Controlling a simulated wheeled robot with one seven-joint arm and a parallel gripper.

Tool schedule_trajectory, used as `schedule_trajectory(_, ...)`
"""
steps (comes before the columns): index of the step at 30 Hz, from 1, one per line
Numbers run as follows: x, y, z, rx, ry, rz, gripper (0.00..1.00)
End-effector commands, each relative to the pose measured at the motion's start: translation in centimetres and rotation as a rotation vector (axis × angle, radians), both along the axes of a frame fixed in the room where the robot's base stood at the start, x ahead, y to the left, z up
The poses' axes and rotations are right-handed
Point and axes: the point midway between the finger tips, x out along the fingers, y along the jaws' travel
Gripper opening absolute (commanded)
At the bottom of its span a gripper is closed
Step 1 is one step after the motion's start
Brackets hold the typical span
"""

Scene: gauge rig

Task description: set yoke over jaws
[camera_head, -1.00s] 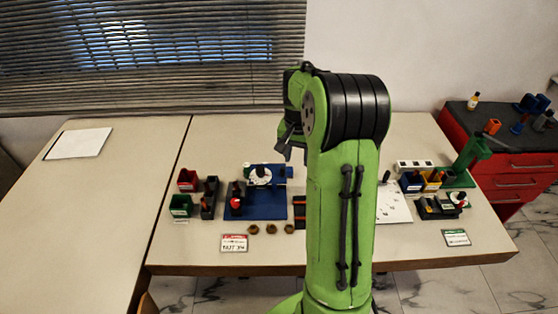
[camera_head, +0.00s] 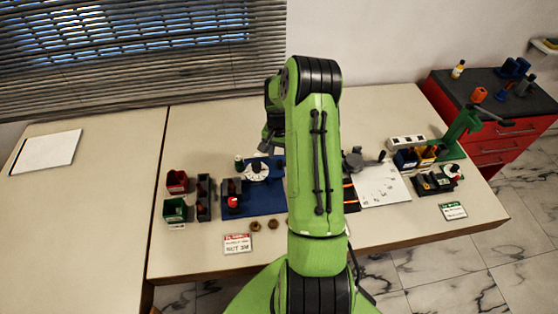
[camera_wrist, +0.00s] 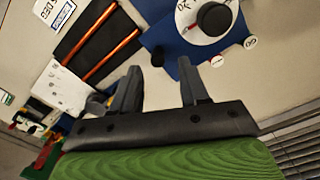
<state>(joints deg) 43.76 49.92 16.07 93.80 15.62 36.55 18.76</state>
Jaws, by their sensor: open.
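My gripper (camera_wrist: 160,88) is open and empty in the wrist view, its two dark fingers apart. Past the fingertips is the blue rig plate (camera_wrist: 160,38) with a white dial disc (camera_wrist: 188,24) and a black knob (camera_wrist: 214,18). In the head view the blue plate (camera_head: 262,203) and the dial disc (camera_head: 256,171) stand left of my arm, which hides part of the plate. A grey part (camera_head: 353,158) sits at the back of the white board (camera_head: 385,187). I cannot tell for certain which parts are the yoke and the jaws.
A dark tray with orange rods (camera_wrist: 110,57) lies beside the blue plate. Red (camera_head: 177,182) and green (camera_head: 175,210) bins stand at left. A green stand (camera_head: 462,128) and several bins are at right. The left tabletop is mostly clear.

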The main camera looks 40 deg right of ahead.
Motion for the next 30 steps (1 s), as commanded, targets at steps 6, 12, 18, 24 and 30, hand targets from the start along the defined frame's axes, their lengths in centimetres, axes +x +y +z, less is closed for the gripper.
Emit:
schedule_trajectory(6, -0.1, 0.0, -4.0, 0.001, 0.002, 0.0, 0.44)
schedule_trajectory(12, 0.0, -0.1, -4.7, -0.002, -0.001, 0.0, 0.44)
schedule_trajectory(18, 0.0, 0.0, -4.7, -0.001, 0.0, 0.0, 0.35)
schedule_trajectory(24, 0.0, 0.0, -4.7, -0.001, 0.0, 0.0, 0.05)
schedule_trajectory(30, 0.0, 0.0, -4.7, -0.001, 0.0, 0.0, 0.0)
